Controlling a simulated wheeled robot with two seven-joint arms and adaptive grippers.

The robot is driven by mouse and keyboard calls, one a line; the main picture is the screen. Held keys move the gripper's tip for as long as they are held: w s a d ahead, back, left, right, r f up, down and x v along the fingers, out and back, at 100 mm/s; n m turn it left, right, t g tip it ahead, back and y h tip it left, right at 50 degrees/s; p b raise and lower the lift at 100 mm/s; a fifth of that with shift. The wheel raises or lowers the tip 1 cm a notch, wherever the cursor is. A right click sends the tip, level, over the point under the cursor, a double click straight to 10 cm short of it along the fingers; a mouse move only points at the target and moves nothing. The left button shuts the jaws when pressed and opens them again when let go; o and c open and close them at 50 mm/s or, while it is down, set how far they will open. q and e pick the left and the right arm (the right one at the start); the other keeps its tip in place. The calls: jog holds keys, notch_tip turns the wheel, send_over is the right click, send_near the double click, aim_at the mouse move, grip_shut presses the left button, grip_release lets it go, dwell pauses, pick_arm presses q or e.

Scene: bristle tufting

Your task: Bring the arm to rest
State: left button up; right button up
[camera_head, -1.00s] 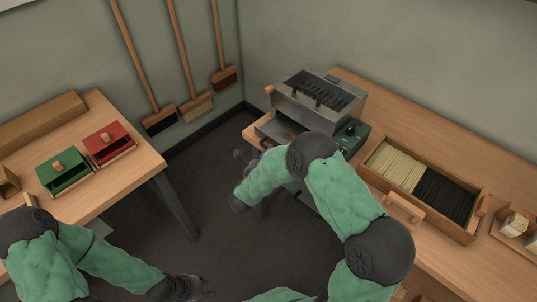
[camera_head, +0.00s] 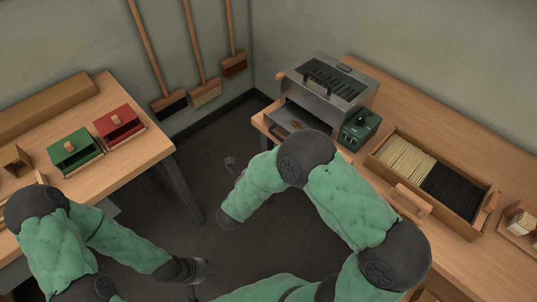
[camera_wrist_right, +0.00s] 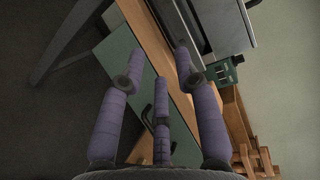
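My left gripper (camera_head: 200,270) is low in the head view, above the dark floor between the two tables. It is small there, and its finger opening is unclear. My right arm is bent in front of the right bench, and its gripper (camera_head: 231,165) is mostly hidden behind the green forearm sleeve. In the right wrist view the purple fingers of the right gripper (camera_wrist_right: 157,65) are spread apart with nothing between them. They are near the bench's wooden edge and a green panel.
A metal machine (camera_head: 328,82) and a green box (camera_head: 359,131) stand on the right bench (camera_head: 425,115). A wooden tray (camera_head: 463,231) there holds pale and black bristles. The left table (camera_head: 120,172) carries a green bin (camera_head: 75,153) and red bin (camera_head: 118,126). Brooms hang on the wall.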

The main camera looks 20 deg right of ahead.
jog(key=shift+s+a, duration=0.2)
jog(key=shift+s, duration=0.05)
dwell(0.4)
jog(key=a+f+n+g+y+p, duration=0.1)
jog(key=a+f+n+g+y, duration=0.2)
jog(key=f+n+y, duration=0.8)
jog(key=s+a+f+n+g+y, duration=0.1)
jog(key=s+a+f+n+g, duration=0.1)
jog(key=s, duration=0.4)
jog(key=s+a+f+n+g+y, duration=0.1)
jog(key=s+a+f+n+g, duration=0.1)
jog(key=s+f+n, duration=0.3)
jog(key=s+a+f+n+g+y+p, duration=0.1)
jog(key=s+f+n+g+y, duration=0.1)
jog(key=s+f+n+g, duration=0.2)
jog(key=s+n, duration=0.3)
jog(key=s, duration=0.2)
jog(key=shift+a, duration=0.4)
jog(key=shift+d+f, duration=0.1)
